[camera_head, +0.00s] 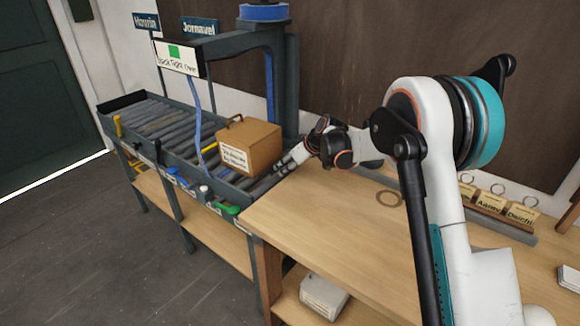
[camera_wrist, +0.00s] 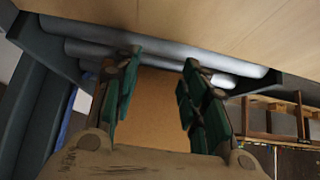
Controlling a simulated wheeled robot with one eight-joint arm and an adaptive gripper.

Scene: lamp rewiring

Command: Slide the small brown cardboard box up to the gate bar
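The small brown cardboard box (camera_head: 250,143) sits on the roller conveyor (camera_head: 150,125), near its right end, with a white printed label on its front face. My gripper (camera_head: 281,165) is low at the box's right side, close to it; I cannot tell whether they touch. In the wrist view, the two green-padded fingers of my gripper (camera_wrist: 162,60) are apart, with the brown box face (camera_wrist: 155,105) showing between and beyond them. Nothing is held. I cannot clearly pick out the gate bar; a dark frame (camera_head: 278,85) stands over the conveyor behind the box.
A wooden table (camera_head: 330,225) adjoins the conveyor's right end. A ring (camera_head: 389,199) lies on it, and tagged rings (camera_head: 490,200) stand at the right. A green handle (camera_head: 228,209) is on the conveyor's front edge. Rollers left of the box are mostly clear, past a blue strip (camera_head: 195,118).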

